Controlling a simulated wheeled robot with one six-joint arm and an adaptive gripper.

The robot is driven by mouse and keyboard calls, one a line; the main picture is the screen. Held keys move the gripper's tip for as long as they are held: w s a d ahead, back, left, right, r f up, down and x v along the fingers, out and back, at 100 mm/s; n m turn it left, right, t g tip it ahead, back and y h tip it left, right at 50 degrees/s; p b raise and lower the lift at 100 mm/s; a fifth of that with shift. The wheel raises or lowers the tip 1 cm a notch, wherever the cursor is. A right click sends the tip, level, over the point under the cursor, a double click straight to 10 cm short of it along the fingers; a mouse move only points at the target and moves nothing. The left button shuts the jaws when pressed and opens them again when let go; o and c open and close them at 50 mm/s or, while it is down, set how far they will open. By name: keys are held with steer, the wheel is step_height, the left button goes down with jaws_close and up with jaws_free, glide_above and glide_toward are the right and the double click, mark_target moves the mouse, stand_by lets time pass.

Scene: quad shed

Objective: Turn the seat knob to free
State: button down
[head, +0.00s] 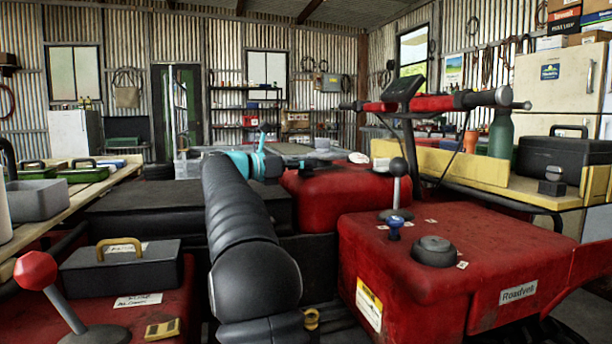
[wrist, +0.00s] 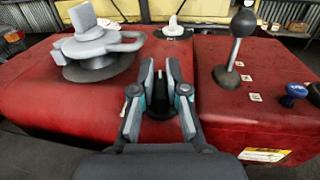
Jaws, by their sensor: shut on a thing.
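My gripper (wrist: 160,72) is in the middle of the wrist view, above the red quad body (wrist: 40,92). Its two fingers stand on either side of a small black knob (wrist: 159,104) with a pale pointer line, and they are shut on it. The line points roughly away from the wrist camera. I take this to be the seat knob; no label on it is readable. In the head view my gripper (head: 268,162) is beyond my dark arm, at the left end of the red body (head: 345,200). The knob is hidden there.
A black-ball lever (wrist: 236,50) and a blue knob (wrist: 293,92) stand to the right. A grey capped fitting (wrist: 95,45) is to the left, and a small white knob (wrist: 174,28) is behind. A black toolbox (head: 120,270) and red-ball lever (head: 36,270) are at front left.

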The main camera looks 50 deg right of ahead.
steer(key=n+t+b, duration=0.1)
steer(key=t+b, duration=0.1)
steer(key=b, duration=0.1)
steer(key=shift+s+f+n+t+h, duration=0.15)
steer(key=shift+f+n+t+h, duration=0.15)
steer(key=shift+f+n+t, duration=0.1)
steer(key=n+t+b, duration=0.1)
steer(key=t, duration=0.1)
steer(key=shift+r+n+t+b, duration=0.2)
steer(key=shift+n+t+b, duration=0.15)
steer(key=shift+n+t, duration=0.05)
steer(key=n+t, duration=0.1)
steer(key=t, duration=0.1)
steer(key=shift+r+n+t, duration=0.15)
steer(key=shift+n+t, duration=0.25)
steer(key=n+t, duration=0.2)
steer(key=t, duration=0.2)
steer(key=shift+r+n+y, duration=0.15)
steer(key=shift+n+y, duration=0.25)
steer(key=n+t+y+p, duration=0.2)
steer(key=n+t, duration=0.1)
steer(key=t, duration=0.1)
steer(key=shift+n+t+y+p, duration=0.7)
steer(key=shift+n+t+y, duration=0.25)
steer(key=shift+t, duration=0.35)
steer(key=shift+n+t+y+p, duration=1.5)
steer(key=shift+n+y, duration=0.15)
steer(key=shift+y, duration=0.6)
